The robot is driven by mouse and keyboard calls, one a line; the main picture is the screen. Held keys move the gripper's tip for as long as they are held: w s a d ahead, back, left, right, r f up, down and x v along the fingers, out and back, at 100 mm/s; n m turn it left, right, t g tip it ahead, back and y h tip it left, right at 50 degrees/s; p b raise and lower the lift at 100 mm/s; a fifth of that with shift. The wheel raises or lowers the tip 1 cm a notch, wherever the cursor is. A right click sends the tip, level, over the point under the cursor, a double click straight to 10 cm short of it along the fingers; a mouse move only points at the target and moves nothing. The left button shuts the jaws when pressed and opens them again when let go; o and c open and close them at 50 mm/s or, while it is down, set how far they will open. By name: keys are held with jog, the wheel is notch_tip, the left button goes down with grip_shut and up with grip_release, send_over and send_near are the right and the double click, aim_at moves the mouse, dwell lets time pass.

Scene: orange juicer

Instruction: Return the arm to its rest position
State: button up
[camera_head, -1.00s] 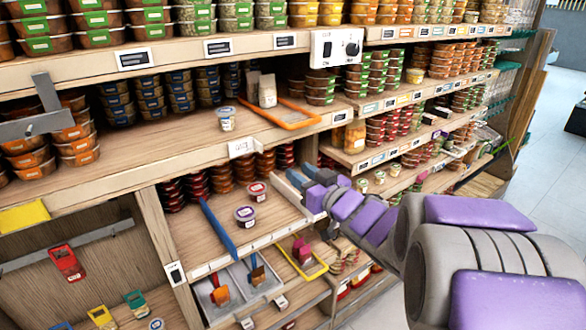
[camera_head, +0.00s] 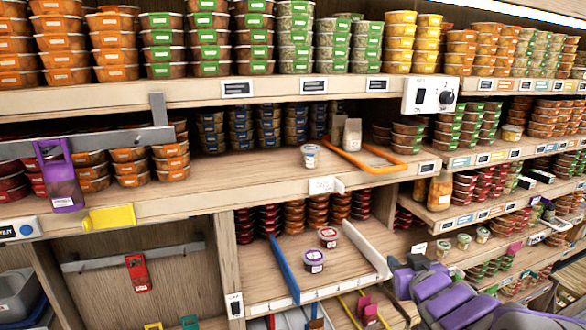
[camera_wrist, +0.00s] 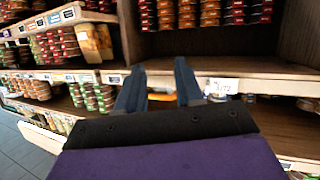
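My arm, with purple and grey links, enters the head view at the lower right. My gripper (camera_head: 402,277) has blue-grey fingers and is beside the lower shelf bay, near its white right-hand divider (camera_head: 367,246). In the wrist view my gripper (camera_wrist: 158,82) shows both fingers well apart with nothing held between them. A shelf edge with a white label (camera_wrist: 222,86) lies beyond the fingertips. The rest of the arm is cut off by the frame edge.
Two small tubs (camera_head: 313,260) stand in the lower bay, right of a blue divider (camera_head: 282,270). A white-lidded tub (camera_head: 310,157) stands on the middle shelf near an orange frame (camera_head: 372,160). Shelves of stacked containers (camera_head: 255,40) fill the background.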

jog(key=s+a+f+m+g+h+b, duration=0.25)
jog(key=s+f+g+b, duration=0.65)
jog(key=s+f, duration=0.9)
jog(key=s+a+f+g+y+b, duration=0.1)
jog(key=s+a+f+g+b, duration=0.2)
jog(key=s, duration=0.6)
jog(key=s+a+f+n+g+y+b, duration=0.1)
jog(key=s+a+f+g+b, duration=0.2)
jog(key=s+f, duration=0.4)
jog(key=s+a+g, duration=0.1)
jog(key=s+a, duration=0.1)
jog(key=shift+a+y, duration=0.35)
jog(key=shift+a+f+n, duration=0.1)
jog(key=shift+n, duration=0.25)
